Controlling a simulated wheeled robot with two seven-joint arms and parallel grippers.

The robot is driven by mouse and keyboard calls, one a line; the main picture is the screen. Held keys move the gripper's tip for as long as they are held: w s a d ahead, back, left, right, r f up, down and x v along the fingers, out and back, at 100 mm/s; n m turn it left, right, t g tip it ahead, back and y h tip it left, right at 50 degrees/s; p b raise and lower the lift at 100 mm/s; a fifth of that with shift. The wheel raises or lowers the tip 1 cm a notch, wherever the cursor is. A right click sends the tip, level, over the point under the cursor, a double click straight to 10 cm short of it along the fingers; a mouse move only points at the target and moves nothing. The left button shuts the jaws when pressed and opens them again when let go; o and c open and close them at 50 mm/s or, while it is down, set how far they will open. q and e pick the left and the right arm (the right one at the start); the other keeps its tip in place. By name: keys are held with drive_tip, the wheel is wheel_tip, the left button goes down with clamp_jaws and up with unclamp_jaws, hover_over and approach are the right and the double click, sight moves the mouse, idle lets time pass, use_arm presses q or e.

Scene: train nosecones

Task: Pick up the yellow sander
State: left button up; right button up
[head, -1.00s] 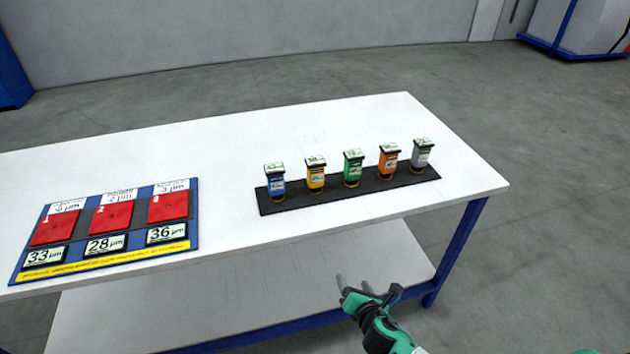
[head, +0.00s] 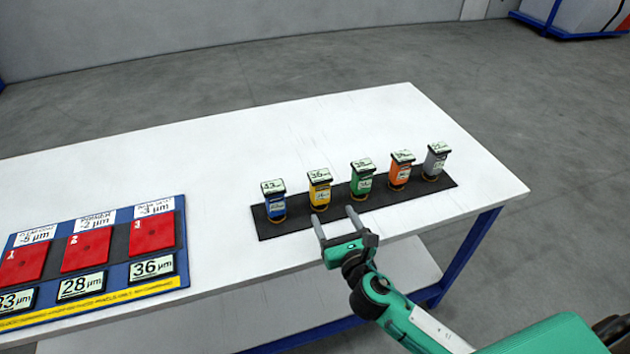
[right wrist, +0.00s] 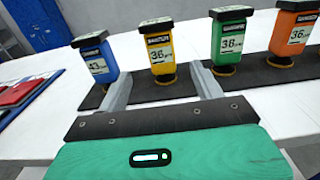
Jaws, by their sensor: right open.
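The yellow sander (head: 320,189) stands upright on the black mat (head: 290,225), second from the left in a row of sanders. It also shows in the right wrist view (right wrist: 159,50), beyond and between my fingers. My right gripper (head: 336,217) is open and empty, just in front of the mat near the yellow sander. In the right wrist view the right gripper (right wrist: 160,85) has its two grey fingers apart, pointing at the row. The fingers appear not to touch the sander. My left gripper is not in view.
A blue sander (head: 275,202) stands left of the yellow one. A green sander (head: 361,178), an orange one (head: 401,170) and a grey one (head: 435,160) stand to the right. A blue board (head: 187,240) with red panels lies at the table's left. The white table (head: 270,135) is clear behind the row.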

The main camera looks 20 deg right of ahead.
sight(322, 193)
drive_tip(key=w, duration=0.3)
drive_tip(key=w+p, duration=0.1)
drive_tip(key=w, duration=0.1)
drive_tip(key=shift+w+a+r, duration=0.15)
drive_tip(key=shift+w+r, duration=0.1)
drive_tip(key=shift+w, duration=1.3)
drive_tip(key=w+p, duration=0.1)
drive_tip(key=w, duration=0.2)
drive_tip(key=shift+w+f, duration=0.15)
drive_tip(key=shift+w, duration=0.55)
drive_tip(key=shift+w+f, duration=0.1)
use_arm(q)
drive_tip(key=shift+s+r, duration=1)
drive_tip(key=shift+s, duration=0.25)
use_arm(e)
drive_tip(key=c, duration=1.3)
